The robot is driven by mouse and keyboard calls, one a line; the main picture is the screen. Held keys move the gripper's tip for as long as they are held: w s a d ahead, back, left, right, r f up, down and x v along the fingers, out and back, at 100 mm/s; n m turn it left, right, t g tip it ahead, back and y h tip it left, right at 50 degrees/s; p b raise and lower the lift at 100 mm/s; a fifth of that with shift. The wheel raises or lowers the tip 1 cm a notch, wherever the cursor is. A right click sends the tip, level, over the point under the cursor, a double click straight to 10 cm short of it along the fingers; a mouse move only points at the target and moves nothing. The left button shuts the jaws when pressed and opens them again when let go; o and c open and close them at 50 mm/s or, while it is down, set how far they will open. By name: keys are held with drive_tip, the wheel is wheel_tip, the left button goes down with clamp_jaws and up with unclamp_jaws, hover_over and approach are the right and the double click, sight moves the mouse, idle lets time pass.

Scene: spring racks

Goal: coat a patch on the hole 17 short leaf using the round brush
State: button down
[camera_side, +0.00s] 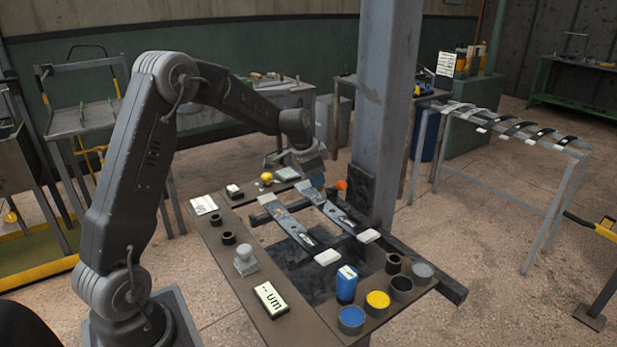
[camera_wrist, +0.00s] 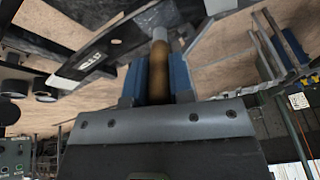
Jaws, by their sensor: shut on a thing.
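My gripper (camera_side: 316,181) is over the far end of the bench. In the wrist view its blue jaws (camera_wrist: 159,80) are shut on the brown handle of the round brush (camera_wrist: 158,72). The brush's pale metal collar points away from the jaws; its bristles are not clear. Two grey leaves lie on the bench frame, a left leaf (camera_side: 291,222) and a right leaf (camera_side: 333,209). Each has a pale block at its near end. A dark leaf with a small label (camera_wrist: 92,60) shows left of the brush in the wrist view. I cannot read which leaf is hole 17 short.
Blue (camera_side: 351,318), yellow (camera_side: 378,300), black (camera_side: 401,286) and grey (camera_side: 422,271) pots stand at the near right with a blue can (camera_side: 346,284). A grey column (camera_side: 386,110) stands close behind the right leaf.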

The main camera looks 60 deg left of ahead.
drive_tip(key=shift+w, duration=0.45)
drive_tip(key=shift+s+a, duration=0.15)
drive_tip(key=shift+a, duration=0.55)
drive_tip(key=v, duration=0.9)
drive_tip(key=shift+s+f, duration=0.2)
drive_tip(key=shift+s, duration=0.2)
idle(0.5)
